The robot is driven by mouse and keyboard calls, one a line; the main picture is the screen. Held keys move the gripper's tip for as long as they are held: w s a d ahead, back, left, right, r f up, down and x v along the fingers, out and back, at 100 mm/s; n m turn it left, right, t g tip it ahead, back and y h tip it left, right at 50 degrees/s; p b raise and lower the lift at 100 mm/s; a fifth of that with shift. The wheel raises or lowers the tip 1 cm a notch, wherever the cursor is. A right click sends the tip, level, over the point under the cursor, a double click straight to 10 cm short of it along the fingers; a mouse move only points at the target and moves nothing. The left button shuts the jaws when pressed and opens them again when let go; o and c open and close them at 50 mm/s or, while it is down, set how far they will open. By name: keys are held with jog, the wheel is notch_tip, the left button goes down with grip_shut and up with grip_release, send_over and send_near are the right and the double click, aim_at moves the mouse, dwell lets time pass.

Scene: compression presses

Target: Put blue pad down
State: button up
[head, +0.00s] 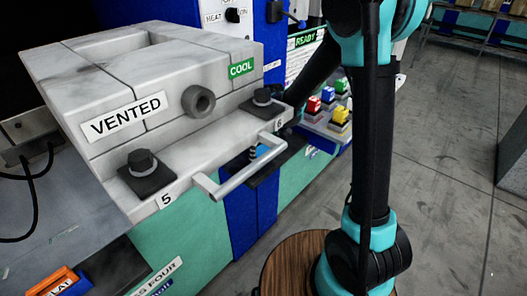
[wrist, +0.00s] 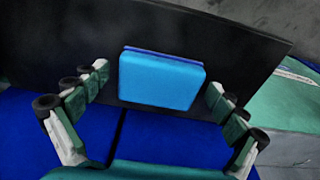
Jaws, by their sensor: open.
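The blue pad (wrist: 160,80) lies flat on a dark shelf (wrist: 235,55) in the wrist view. My gripper (wrist: 157,82) is open, with one finger on each side of the pad. Gaps show between both fingers and the pad's sides. In the head view a bit of the blue pad (head: 267,150) shows behind the press handle.
The grey press block (head: 120,80), labelled VENTED and COOL, has a protruding handle (head: 240,175) close to my gripper. Red, blue, green and yellow blocks (head: 340,116) stand on a ledge to the right. Grey floor (head: 440,170) is open at right.

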jog(key=shift+r, duration=0.15)
notch_tip(320, 180, up, 12)
jog(key=d, duration=0.1)
jog(key=s+d+f+m+t, duration=0.1)
jog(key=s+d+f+m, duration=0.2)
jog(key=s+d, duration=0.3)
jog(key=s+d+f+m+t, duration=0.1)
jog(key=s+d+f+m, duration=0.2)
jog(key=s+d, duration=0.3)
jog(key=s+d+f+m+t+h, duration=0.1)
jog(key=s+d+f+m, duration=0.3)
jog(key=s+d, duration=0.3)
jog(key=d, duration=0.3)
jog(key=shift+d, duration=0.4)
jog(key=shift+o, duration=0.3)
